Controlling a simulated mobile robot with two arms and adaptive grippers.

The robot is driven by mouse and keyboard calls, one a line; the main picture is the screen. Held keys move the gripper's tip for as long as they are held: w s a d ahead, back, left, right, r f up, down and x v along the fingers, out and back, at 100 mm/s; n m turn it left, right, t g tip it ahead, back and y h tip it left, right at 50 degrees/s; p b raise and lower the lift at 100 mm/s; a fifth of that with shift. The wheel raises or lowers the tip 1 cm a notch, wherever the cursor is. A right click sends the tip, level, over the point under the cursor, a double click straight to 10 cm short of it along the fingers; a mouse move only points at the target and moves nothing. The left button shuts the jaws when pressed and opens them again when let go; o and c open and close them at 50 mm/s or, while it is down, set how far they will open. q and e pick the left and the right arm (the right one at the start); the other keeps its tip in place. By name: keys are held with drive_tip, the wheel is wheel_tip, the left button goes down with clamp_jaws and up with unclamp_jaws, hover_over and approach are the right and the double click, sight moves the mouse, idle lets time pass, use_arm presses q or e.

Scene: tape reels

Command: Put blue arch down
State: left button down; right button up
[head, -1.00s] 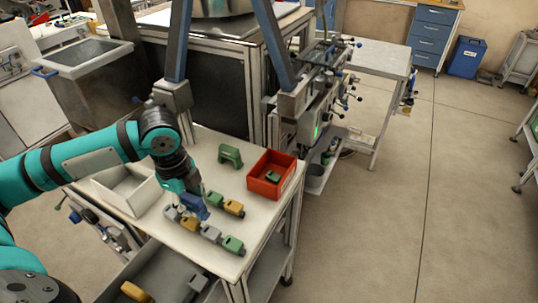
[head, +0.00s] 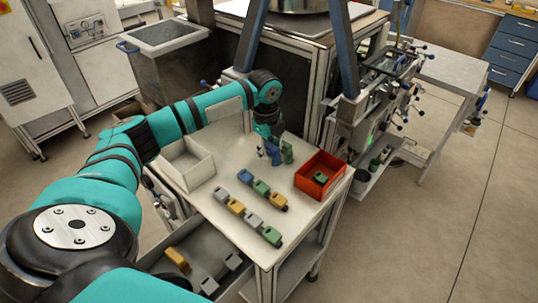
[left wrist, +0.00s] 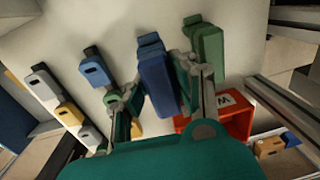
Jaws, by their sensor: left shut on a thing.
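My left gripper (head: 270,148) is shut on the blue arch (head: 274,157) over the back part of the white tabletop. In the left wrist view the blue arch (left wrist: 156,78) lies between the two fingers of the gripper (left wrist: 170,90). The green arch (head: 287,151) stands close on the right of the blue one; it also shows in the left wrist view (left wrist: 209,52), beside the right finger. I cannot tell whether the blue arch touches the tabletop. My right gripper is not in view.
A red box (head: 338,182) with a green block inside stands right of the arches. A white open bin (head: 204,178) stands left. Two rows of coloured blocks, with a green one (head: 271,236) at the near end, lie in front. Dark metal machinery (head: 300,85) stands behind.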

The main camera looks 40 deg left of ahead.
sight(267, 146)
use_arm(q)
wheel_tip(267, 146, down, 3)
drive_tip(key=shift+p, duration=0.65)
drive_tip(key=shift+f, duration=0.2)
drive_tip(key=shift+f, duration=0.15)
drive_tip(key=c, duration=1.1)
unclamp_jaws()
drive_tip(key=shift+r, duration=0.55)
drive_tip(key=r+b, duration=0.1)
drive_tip(key=r, duration=0.2)
drive_tip(key=r+b, duration=0.1)
drive_tip(key=r, duration=0.3)
drive_tip(key=s+r+b, duration=0.1)
drive_tip(key=r, duration=0.3)
drive_tip(key=shift+r, duration=0.15)
